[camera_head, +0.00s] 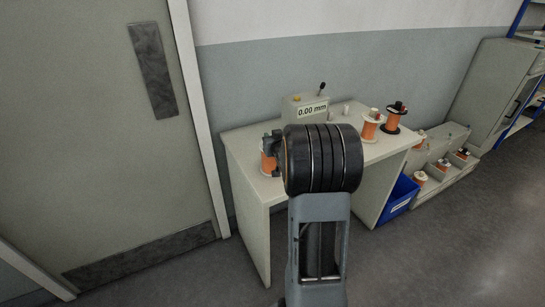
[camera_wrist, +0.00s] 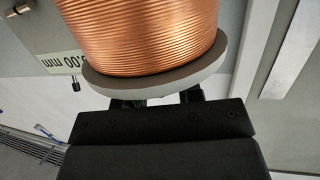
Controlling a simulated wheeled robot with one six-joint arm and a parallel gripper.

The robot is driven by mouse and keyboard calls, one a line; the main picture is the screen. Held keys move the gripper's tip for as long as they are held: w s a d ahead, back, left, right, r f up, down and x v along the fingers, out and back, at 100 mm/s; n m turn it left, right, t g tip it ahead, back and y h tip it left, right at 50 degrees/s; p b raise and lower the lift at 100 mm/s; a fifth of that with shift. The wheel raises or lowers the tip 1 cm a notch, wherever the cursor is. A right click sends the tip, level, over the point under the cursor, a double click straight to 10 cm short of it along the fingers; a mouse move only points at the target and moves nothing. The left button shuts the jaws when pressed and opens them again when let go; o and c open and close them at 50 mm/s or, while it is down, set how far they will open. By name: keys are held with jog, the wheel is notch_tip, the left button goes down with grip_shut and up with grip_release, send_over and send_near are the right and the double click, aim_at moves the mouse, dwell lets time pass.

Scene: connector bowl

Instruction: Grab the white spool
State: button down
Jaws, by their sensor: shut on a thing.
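A white-flanged spool (camera_head: 267,162) wound with copper-orange wire is at the left end of the table, partly hidden behind my arm. It fills the top of the wrist view, where its copper winding (camera_wrist: 145,35) and pale flange (camera_wrist: 150,88) show large. My gripper (camera_head: 276,150) is at this spool and shut on it. In the wrist view the dark fingers (camera_wrist: 165,98) meet the spool at the flange, and their tips are hidden behind it. I cannot tell whether the spool touches the tabletop. Another white-flanged spool (camera_head: 371,127) stands at the table's right side.
A black-flanged spool (camera_head: 394,117) stands at the table's (camera_head: 239,147) right end. A gauge box reading 0.00 mm (camera_head: 304,108) is at the back. A blue bin (camera_head: 398,197) and a low rack of spools (camera_head: 447,163) are on the right. A door (camera_head: 110,130) is on the left.

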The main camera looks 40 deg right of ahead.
jog(key=shift+r, duration=0.3)
